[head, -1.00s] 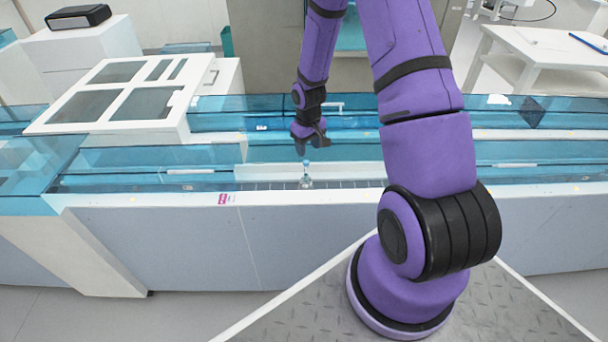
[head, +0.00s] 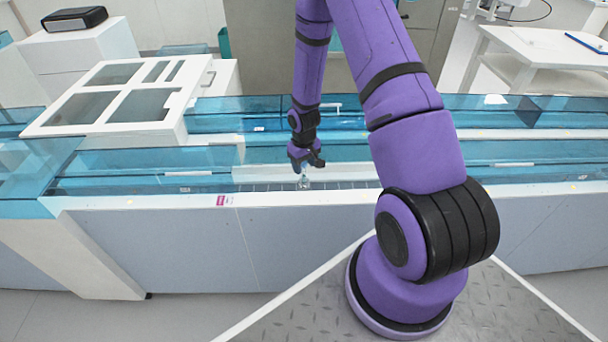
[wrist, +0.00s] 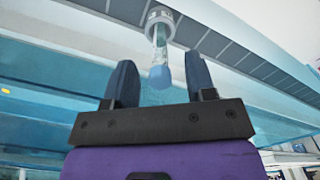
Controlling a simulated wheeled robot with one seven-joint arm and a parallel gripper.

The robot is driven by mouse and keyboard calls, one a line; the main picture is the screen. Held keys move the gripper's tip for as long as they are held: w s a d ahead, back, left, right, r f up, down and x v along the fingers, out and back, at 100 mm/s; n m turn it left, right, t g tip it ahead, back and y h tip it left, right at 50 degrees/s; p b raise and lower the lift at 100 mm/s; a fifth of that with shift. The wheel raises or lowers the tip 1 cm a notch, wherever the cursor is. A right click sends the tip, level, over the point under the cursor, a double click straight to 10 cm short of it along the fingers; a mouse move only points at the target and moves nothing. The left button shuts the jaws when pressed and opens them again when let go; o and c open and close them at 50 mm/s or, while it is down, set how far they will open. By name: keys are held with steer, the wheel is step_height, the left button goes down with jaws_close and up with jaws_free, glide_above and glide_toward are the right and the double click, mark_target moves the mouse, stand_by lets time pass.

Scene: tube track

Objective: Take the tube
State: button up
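The tube (head: 305,178) stands upright on the track (head: 345,184) near its front edge. In the wrist view the tube (wrist: 161,55) shows a blue cap and a clear body, with its lower end in a round grey-white holder (wrist: 161,17). My gripper (head: 307,166) is right above the tube in the head view and covers its top. In the wrist view my gripper (wrist: 158,84) is open, with one dark finger on each side of the cap. The fingers look apart from the cap, with gaps on both sides.
Blue clear covers (head: 430,178) run along the track on both sides. A white framed lid (head: 115,97) stands raised at the left. A white table (head: 535,50) is at the back right. The space around the tube is open above.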

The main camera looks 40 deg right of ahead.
steer(key=c, duration=0.7)
steer(key=shift+r, duration=0.15)
steer(key=shift+c, duration=0.2)
steer(key=shift+r, duration=4.9)
